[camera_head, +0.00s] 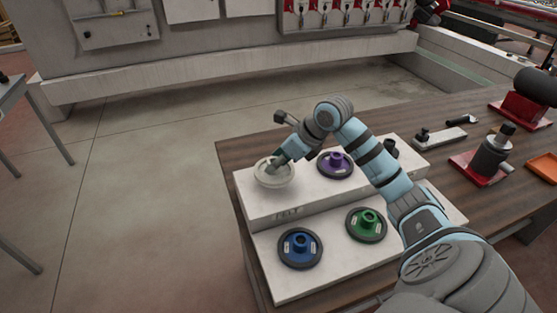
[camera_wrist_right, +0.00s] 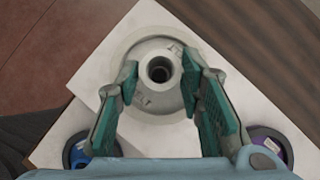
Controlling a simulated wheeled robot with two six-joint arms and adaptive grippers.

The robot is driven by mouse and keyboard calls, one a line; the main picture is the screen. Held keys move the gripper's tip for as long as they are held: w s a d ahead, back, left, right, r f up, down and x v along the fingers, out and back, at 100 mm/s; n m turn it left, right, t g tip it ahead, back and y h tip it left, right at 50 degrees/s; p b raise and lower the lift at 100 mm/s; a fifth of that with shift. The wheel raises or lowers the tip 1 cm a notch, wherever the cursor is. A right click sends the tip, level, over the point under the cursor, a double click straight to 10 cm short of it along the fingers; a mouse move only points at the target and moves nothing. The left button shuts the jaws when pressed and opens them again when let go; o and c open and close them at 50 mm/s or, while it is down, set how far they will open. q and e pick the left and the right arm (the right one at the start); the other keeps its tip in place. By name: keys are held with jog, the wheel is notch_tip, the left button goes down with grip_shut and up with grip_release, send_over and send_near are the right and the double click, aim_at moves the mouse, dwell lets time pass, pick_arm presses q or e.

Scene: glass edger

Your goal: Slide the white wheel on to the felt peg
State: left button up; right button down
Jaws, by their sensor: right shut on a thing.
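The white wheel (camera_head: 274,174) is at the left end of the upper step of the white stepped stand (camera_head: 310,205). In the wrist view the wheel (camera_wrist_right: 150,112) is seen from above, with a raised hub and a dark round bore. My right gripper (camera_head: 282,160) has its teal-padded fingers (camera_wrist_right: 160,85) on either side of the hub, shut on the wheel. Dark lettering, hard to read, is on the step's front face below the wheel. No separate peg shows there; I cannot tell how far the wheel is down. My left gripper is not in view.
A purple wheel (camera_head: 335,165) is on the upper step, to the right. A blue wheel (camera_head: 300,247) and a green wheel (camera_head: 366,224) are on the lower step. Tools and red fixtures (camera_head: 480,165) stand on the wooden table at right.

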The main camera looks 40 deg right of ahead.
aim_at(281, 169)
jog(key=shift+f+b, duration=1.45)
jog(key=shift+f, duration=0.35)
jog(key=c, duration=1)
grip_release()
jog(key=v, duration=1.2)
jog(key=shift+s+r, duration=0.1)
jog(key=shift+r, duration=0.05)
